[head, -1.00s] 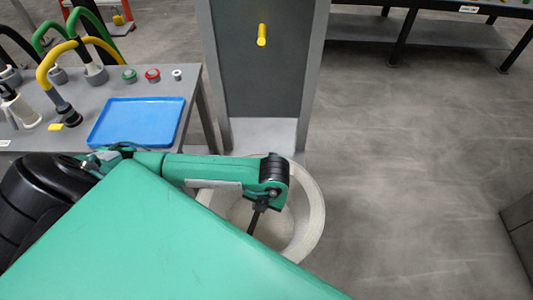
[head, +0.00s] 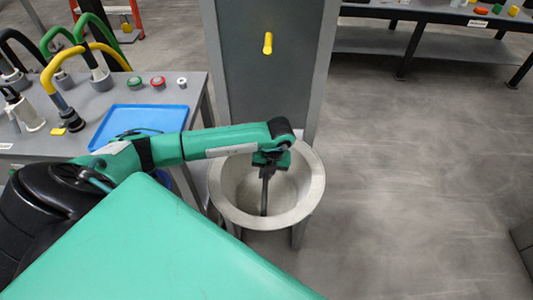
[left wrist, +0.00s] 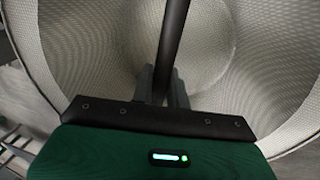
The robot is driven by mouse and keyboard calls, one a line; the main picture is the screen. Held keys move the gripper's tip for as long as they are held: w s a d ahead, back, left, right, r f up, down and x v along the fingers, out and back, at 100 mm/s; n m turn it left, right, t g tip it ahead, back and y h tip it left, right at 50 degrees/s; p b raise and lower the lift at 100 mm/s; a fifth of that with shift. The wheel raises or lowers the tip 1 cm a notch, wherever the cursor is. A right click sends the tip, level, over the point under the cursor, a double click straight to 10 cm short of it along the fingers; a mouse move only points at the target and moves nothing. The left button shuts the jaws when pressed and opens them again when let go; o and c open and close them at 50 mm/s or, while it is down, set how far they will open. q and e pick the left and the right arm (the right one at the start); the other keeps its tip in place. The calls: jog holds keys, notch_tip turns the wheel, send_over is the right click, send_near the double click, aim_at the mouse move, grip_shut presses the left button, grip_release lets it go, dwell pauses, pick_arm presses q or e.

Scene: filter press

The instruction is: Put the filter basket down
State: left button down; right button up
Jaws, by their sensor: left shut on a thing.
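The filter basket (head: 312,185) is a wide pale-grey mesh bowl with a dark bar across its opening. My left gripper (head: 268,166) is over the bowl, shut on the dark bar. In the left wrist view the fingers (left wrist: 162,85) close around the bar (left wrist: 171,40), with the mesh bowl (left wrist: 95,45) behind. Grey legs show under the bowl; whether it rests on them I cannot tell. My right gripper is not in view.
A grey panel (head: 268,90) with a yellow peg (head: 268,44) stands behind the basket. The grey table (head: 192,92) on the left holds a blue tray (head: 165,118), coloured hooked handles and small caps. A dark bench (head: 430,45) is at the back right. The right floor is clear.

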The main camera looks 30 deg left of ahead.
pick_arm(q)
jog(key=shift+w+a, duration=0.5)
jog(key=shift+w, duration=0.4)
notch_tip(320, 180, down, 3)
jog(key=shift+w+a+f, duration=0.1)
jog(key=shift+w, duration=0.05)
jog(key=shift+f, duration=0.15)
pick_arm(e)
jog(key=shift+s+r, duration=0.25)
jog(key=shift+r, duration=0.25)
pick_arm(q)
jog(key=c, duration=1.4)
grip_release()
jog(key=shift+f, duration=0.1)
jog(key=shift+o, duration=0.2)
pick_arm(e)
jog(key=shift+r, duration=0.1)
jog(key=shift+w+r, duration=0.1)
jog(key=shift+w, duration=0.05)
pick_arm(q)
notch_tip(320, 180, up, 12)
jog(key=w+d, duration=0.1)
jog(key=d, duration=0.1)
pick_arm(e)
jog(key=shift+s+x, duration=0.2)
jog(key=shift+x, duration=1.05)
pick_arm(q)
jog(key=shift+d, duration=0.1)
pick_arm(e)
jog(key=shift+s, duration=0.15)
